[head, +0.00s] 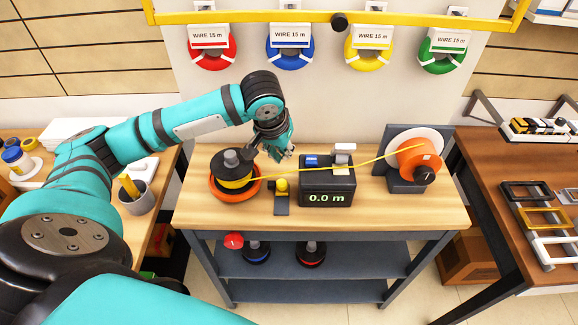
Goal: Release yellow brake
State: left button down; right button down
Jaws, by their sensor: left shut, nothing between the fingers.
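A small yellow knob (282,185), which looks like the yellow brake, stands on a narrow dark plate (282,208) on the wooden table. My left gripper (280,154) is shut and empty, above and behind the knob, apart from it. Left of the knob is a spool of yellow wire (234,185) on an orange round base. The yellow wire (385,157) runs from it past the knob, over a dark counter box (328,185) reading 0.0 m, to an orange reel (418,158). Whether the knob is engaged cannot be told. My right gripper is not in view.
Red, blue, yellow and green wire coils (290,50) hang below a yellow rail (340,17). A side table with frames (548,218) stands right; a cup (135,195) stands left. The table's front right is clear.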

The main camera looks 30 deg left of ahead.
aim_at(287, 192)
pick_arm(q)
jog(key=p+x, duration=0.1)
jog(key=x, duration=0.9)
jog(key=shift+s, duration=0.1)
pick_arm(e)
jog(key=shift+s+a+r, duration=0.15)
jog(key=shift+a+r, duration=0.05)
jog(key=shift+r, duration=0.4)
